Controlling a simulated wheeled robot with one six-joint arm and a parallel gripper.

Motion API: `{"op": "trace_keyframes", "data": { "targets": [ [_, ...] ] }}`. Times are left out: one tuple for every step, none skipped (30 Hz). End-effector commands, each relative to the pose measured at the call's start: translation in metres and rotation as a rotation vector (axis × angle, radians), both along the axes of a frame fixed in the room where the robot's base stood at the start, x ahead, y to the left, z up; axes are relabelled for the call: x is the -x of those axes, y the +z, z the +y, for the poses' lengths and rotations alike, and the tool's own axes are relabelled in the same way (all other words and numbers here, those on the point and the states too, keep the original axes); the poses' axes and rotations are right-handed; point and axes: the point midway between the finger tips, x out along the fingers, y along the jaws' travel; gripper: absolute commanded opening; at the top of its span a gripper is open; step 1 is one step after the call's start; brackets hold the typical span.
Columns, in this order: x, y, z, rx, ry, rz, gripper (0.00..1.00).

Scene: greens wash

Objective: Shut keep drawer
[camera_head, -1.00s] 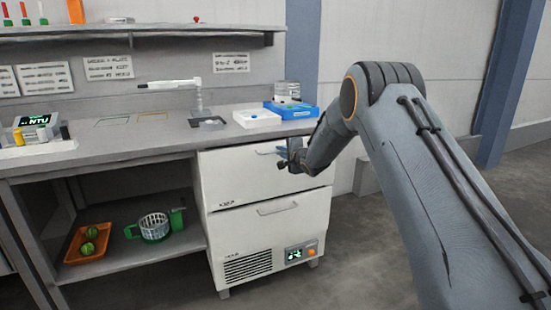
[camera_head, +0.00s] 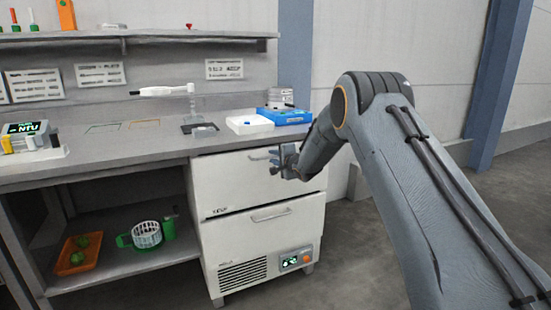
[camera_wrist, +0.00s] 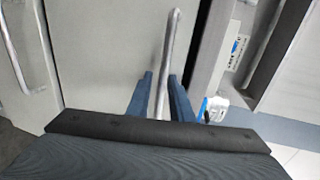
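The keep drawer (camera_head: 225,187) is the upper white front of the cabinet under the bench, with a dark label at its lower left. It looks near flush with the lower drawer (camera_head: 240,234); a small gap is hard to judge. My gripper (camera_head: 284,161) is at the right part of its handle (camera_head: 258,158). In the wrist view the handle bar (camera_wrist: 172,45) runs between the two blue fingers of my gripper (camera_wrist: 160,95), with some space visible beside it. The fingers are apart, and firm contact cannot be told.
The counter (camera_head: 110,158) above carries a white tray (camera_head: 249,125) and a blue tray (camera_head: 288,117). An orange tray (camera_head: 70,268) and a green-handled basket (camera_head: 147,234) are on the lower shelf.

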Motion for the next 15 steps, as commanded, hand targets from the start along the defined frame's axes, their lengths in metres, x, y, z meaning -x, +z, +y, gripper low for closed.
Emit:
{"op": "trace_keyframes", "data": {
  "targets": [
    [-0.001, 0.009, 0.002, -0.004, 0.004, -0.014, 0.28],
    [0.000, 0.010, 0.002, -0.004, 0.004, -0.014, 0.28],
    [0.003, 0.010, 0.001, -0.004, 0.004, -0.014, 0.28],
    [0.005, 0.011, -0.001, -0.005, 0.003, -0.013, 0.28],
    [0.008, 0.011, -0.003, -0.004, 0.002, -0.012, 0.28],
    [0.013, 0.011, -0.006, -0.004, 0.001, -0.010, 0.28],
    [0.016, 0.012, -0.009, -0.003, 0.000, -0.009, 0.28],
    [0.021, 0.012, -0.011, -0.002, -0.001, -0.008, 0.28],
    [0.027, 0.013, -0.014, -0.003, -0.001, -0.007, 0.28],
    [0.031, 0.014, -0.017, -0.003, -0.002, -0.007, 0.28],
    [0.036, 0.014, -0.019, -0.003, -0.002, -0.004, 0.28],
    [0.042, 0.014, -0.022, -0.002, -0.002, -0.005, 0.28],
    [0.045, 0.015, -0.024, -0.002, -0.002, -0.005, 0.28],
    [0.049, 0.016, -0.026, -0.001, -0.002, -0.004, 0.28],
    [0.054, 0.016, -0.028, -0.001, -0.003, -0.003, 0.28]
  ]
}}
